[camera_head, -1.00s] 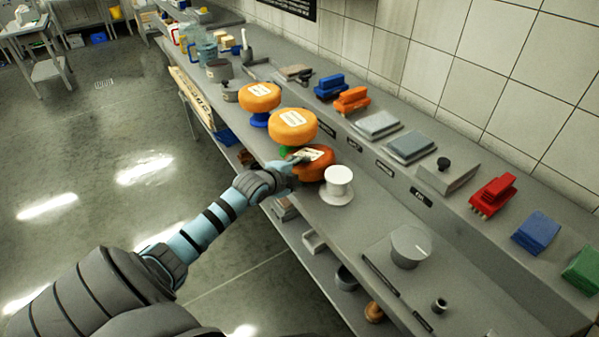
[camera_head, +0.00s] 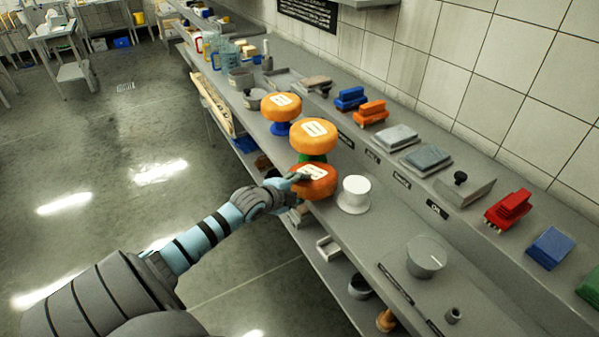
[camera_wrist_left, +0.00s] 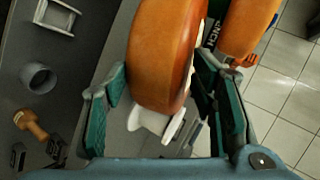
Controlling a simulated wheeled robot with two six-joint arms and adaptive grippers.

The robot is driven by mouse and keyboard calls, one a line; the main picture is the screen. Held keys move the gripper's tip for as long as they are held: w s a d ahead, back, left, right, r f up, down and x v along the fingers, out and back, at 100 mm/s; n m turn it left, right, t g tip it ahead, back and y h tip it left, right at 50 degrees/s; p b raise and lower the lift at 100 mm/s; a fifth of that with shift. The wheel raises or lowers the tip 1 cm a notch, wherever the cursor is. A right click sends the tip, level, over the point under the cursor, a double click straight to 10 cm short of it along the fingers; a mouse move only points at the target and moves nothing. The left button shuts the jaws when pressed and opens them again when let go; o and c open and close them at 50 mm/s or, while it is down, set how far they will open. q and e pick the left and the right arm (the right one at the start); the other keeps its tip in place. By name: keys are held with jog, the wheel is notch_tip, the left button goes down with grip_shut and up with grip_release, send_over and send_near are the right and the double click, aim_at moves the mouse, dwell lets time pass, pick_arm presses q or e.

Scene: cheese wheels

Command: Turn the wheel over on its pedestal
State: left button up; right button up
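A dark orange cheese wheel (camera_head: 322,187) with a pale label facing up is beside the white pedestal (camera_head: 354,196), to its left, near the bench's front edge. The pedestal's top is bare. My left gripper (camera_head: 300,179) is at the wheel's near-left side. In the left wrist view the wheel (camera_wrist_left: 163,55) stands edge-on between the green fingers of my left gripper (camera_wrist_left: 162,85), its label face turned right. The white pedestal (camera_wrist_left: 150,121) shows partly behind the wheel there. My right gripper is not in view.
Two lighter orange wheels sit on a green-pedestal stand (camera_head: 314,134) and a blue-pedestal stand (camera_head: 281,106) farther along the bench. A grey cylinder (camera_head: 426,258) stands to the right. Brushes and blocks line the back ledge.

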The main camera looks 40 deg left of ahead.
pick_arm(q)
jog(key=o, duration=0.3)
jog(key=shift+r, duration=0.1)
jog(key=v, duration=0.7)
jog(key=shift+s+r, duration=0.1)
jog(key=shift+s, duration=0.1)
